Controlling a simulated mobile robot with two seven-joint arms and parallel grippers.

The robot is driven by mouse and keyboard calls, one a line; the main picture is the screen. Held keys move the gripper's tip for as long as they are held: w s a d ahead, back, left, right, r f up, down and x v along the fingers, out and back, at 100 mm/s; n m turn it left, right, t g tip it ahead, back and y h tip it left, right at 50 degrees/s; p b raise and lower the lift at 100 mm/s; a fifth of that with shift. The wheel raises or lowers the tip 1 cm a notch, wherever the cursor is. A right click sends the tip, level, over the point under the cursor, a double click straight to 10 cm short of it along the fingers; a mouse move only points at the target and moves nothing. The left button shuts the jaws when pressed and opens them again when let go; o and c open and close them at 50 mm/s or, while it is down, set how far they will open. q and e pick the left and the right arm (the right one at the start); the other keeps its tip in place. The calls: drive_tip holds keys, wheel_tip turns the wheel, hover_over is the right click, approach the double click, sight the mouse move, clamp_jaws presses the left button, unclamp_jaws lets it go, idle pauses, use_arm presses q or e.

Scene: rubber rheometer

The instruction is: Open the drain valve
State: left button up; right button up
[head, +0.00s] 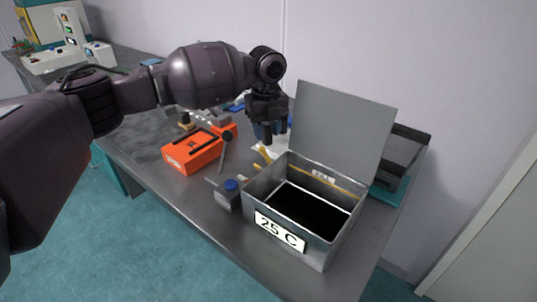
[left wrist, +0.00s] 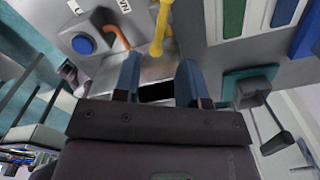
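An open grey metal bath box (head: 336,229) labelled "25 C" stands at the table's front right, its lid raised. A yellow lever (head: 264,155) shows at the box's back left side. In the left wrist view a yellow handle (left wrist: 161,32) hangs just beyond the fingertips, near an orange bent piece (left wrist: 117,36). I cannot tell for certain which part is the drain valve. My left gripper (head: 275,138) points down above and behind the yellow lever. Its fingers are apart and empty, also in the left wrist view (left wrist: 158,72). My right gripper is not in view.
A small grey unit with a blue knob (head: 231,185) sits left of the box. An orange device (head: 192,152) with a dark-headed lever (head: 226,138) stands further left. A teal-based device (head: 391,187) is behind the raised lid. The table's left front is clear.

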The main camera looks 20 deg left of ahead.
sight(267, 156)
use_arm(q)
wheel_tip(267, 156, down, 9)
drive_tip(key=shift+f+b, duration=0.15)
drive_tip(key=shift+b, duration=0.4)
drive_tip(key=shift+c, duration=0.3)
clamp_jaws()
